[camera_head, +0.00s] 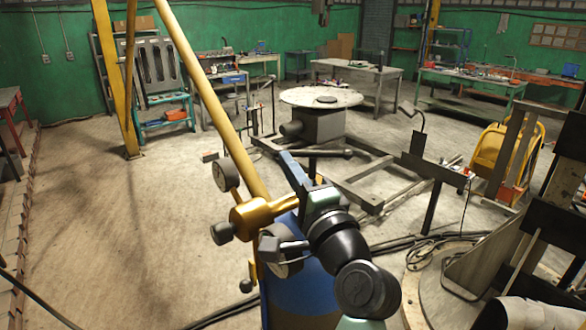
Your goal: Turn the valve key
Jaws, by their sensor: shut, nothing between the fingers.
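The valve key (325,153) looks like a dark T-shaped handle. My gripper (308,180) is at the far end of my arm, just below and left of the key's bar. It is shut and empty. Its fingertips are largely hidden by the gripper body and wrist, so I cannot tell whether they touch the key. My arm hides part of the valve and cylinder.
Round gauges (221,177) stick out left of the valve. A yellow boom pole (205,85) slants down behind it. A round table (300,97) stands on a floor frame behind. A yellow chair (500,150) and dark metal plates are at right. The left floor is mostly open.

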